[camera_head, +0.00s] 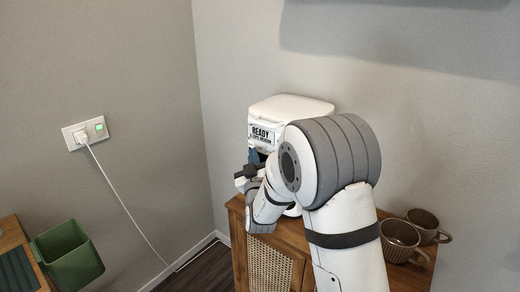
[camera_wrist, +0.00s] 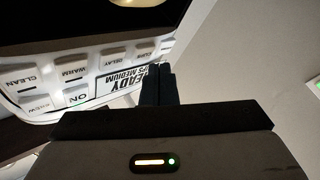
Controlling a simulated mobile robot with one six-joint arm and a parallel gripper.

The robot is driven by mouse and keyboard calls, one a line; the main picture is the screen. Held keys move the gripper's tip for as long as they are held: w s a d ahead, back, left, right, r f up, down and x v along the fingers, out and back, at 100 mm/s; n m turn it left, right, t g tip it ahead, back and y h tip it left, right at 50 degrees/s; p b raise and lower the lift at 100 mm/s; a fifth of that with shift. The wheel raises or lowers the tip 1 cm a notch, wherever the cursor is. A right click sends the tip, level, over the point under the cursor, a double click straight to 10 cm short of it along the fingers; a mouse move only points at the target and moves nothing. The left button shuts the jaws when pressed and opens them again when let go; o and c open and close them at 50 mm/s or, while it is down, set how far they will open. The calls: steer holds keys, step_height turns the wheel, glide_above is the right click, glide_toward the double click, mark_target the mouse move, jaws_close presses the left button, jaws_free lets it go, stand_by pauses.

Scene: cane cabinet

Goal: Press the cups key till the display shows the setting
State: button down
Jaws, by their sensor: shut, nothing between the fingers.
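The white coffee machine (camera_head: 290,106) stands on the cane cabinet. Its display (camera_head: 262,133) reads READY, with a second line ending in CUPS MEDIUM; the number of cups is too small to read. In the wrist view the display (camera_wrist: 112,86) is upside down and partly covered by my fingers. The key panel shows CLEAN, WARM, DELAY, ON and BREW keys. The key at the row's right end (camera_wrist: 147,52) looks like the cups key, its label hard to read. My gripper (camera_wrist: 159,70) is shut and empty, fingertips close to that key; contact cannot be told.
Brown cups (camera_head: 400,238) stand on the cabinet top (camera_head: 408,274) at the right. A wall socket (camera_head: 85,132) with a white plug and cord is at the left. A green bin (camera_head: 68,256) hangs by a wooden surface. My arm hides much of the machine's front.

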steer(key=shift+w+d+b, duration=0.1)
steer(key=shift+w+b, duration=0.05)
steer(key=shift+b, duration=0.2)
steer(key=shift+w+d, duration=0.15)
steer(key=shift+w+d+b, duration=0.25)
steer(key=shift+w+b, duration=0.05)
steer(key=shift+b, duration=0.25)
stand_by(0.6)
steer(key=shift+s+a+f+b, duration=0.1)
steer(key=shift+s+a+b, duration=0.15)
steer(key=shift+s+b, duration=0.1)
steer(key=shift+s+a, duration=0.25)
steer(key=s+a+b, duration=0.1)
steer(key=s, duration=0.1)
steer(key=s+a+b, duration=0.1)
steer(key=s+a, duration=0.1)
steer(key=shift+b, duration=0.3)
